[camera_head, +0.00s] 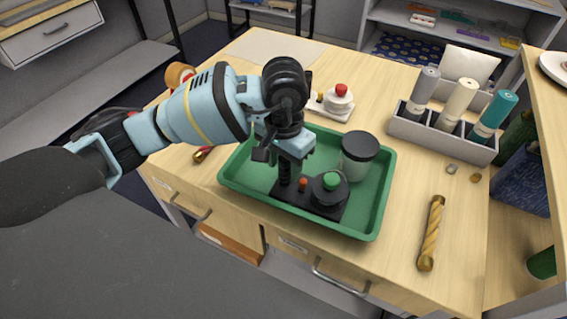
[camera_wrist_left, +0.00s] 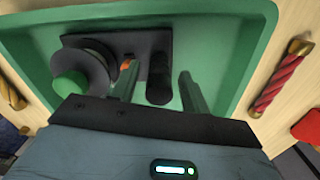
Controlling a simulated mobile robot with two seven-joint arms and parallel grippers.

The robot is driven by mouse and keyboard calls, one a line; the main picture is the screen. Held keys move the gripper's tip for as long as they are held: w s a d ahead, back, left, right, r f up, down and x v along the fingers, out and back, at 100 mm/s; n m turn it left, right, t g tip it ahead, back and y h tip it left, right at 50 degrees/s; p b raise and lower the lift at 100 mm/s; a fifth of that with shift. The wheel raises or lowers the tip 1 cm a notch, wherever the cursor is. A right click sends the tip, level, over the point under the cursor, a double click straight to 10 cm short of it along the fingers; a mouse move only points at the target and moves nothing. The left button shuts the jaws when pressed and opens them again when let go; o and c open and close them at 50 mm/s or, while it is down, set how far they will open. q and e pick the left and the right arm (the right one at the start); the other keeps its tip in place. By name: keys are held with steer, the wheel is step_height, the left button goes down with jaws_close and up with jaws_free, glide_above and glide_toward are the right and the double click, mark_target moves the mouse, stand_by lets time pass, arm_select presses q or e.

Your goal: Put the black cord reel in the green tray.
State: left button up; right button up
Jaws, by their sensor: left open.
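The black cord reel (camera_head: 325,205) stands in the front part of the green tray (camera_head: 372,228). It has a flat black base, a round drum with a green knob, a small orange-red button and an upright black post. My left gripper (camera_head: 287,163) is above the tray at the post. In the left wrist view its two fingers (camera_wrist_left: 158,85) are apart, one on each side of the post, with visible gaps. The reel (camera_wrist_left: 95,62) and the tray wall (camera_wrist_left: 262,45) also show there. My right gripper is not in view.
A dark-lidded jar (camera_head: 359,157) stands in the tray behind the reel. A white reel-like item with a red knob (camera_head: 338,98) is behind the tray. A grey caddy (camera_head: 442,137) holds bottles at right. A gold twisted rod (camera_head: 432,235) lies right of the tray.

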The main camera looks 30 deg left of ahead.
arm_select(q)
step_height(320, 180, up, 12)
steer(key=shift+f, duration=0.15)
